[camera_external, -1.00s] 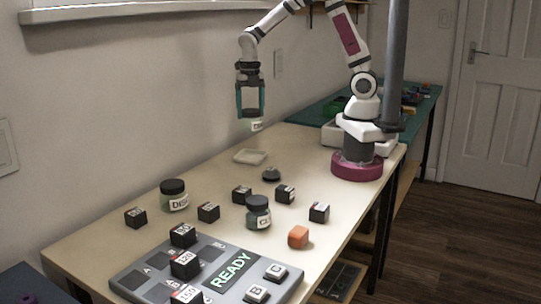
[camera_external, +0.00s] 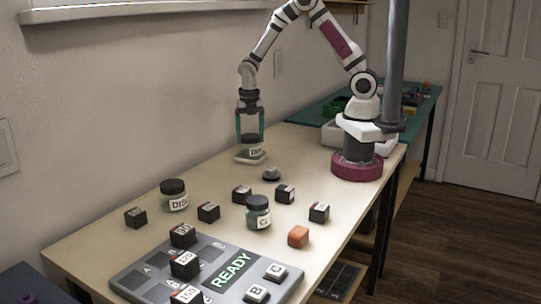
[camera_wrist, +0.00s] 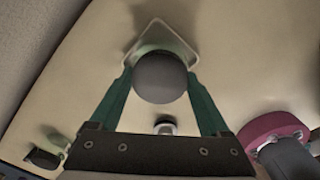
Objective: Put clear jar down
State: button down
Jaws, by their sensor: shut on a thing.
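My gripper (camera_external: 250,138) is shut on a jar (camera_external: 254,152) with a dark lid and a pale label that I cannot read surely. The held jar is upright, at or just above the small white tray (camera_external: 237,159); I cannot tell whether it touches. In the wrist view its round dark lid (camera_wrist: 160,78) sits between the green fingers and hides part of the tray (camera_wrist: 187,52). Another dark-lidded jar (camera_external: 258,213), whose label starts with "CL", stands on the table apart from my gripper. A third jar (camera_external: 174,196), marked "DISC", stands at the left.
The grey board (camera_external: 215,262) with a "READY" display lies at the front. A wall runs close on the left.

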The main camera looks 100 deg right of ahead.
aim_at(250, 136)
jog(key=shift+f, duration=0.55)
grip_release()
jog(key=shift+f, duration=0.1)
notch_tip(250, 136, up, 12)
jog(key=s+a+r+m+y, duration=0.1)
jog(key=s+a+r+m, duration=0.1)
jog(key=s+a+m, duration=0.7)
jog(key=s+a+r+m, duration=0.3)
jog(key=s+a+m, duration=0.6)
jog(key=a+m, duration=0.3)
jog(key=m, duration=0.2)
jog(key=shift+s+a+m+y, duration=0.15)
jog(key=shift+a+m+y, duration=0.15)
jog(key=shift+a+y, duration=0.1)
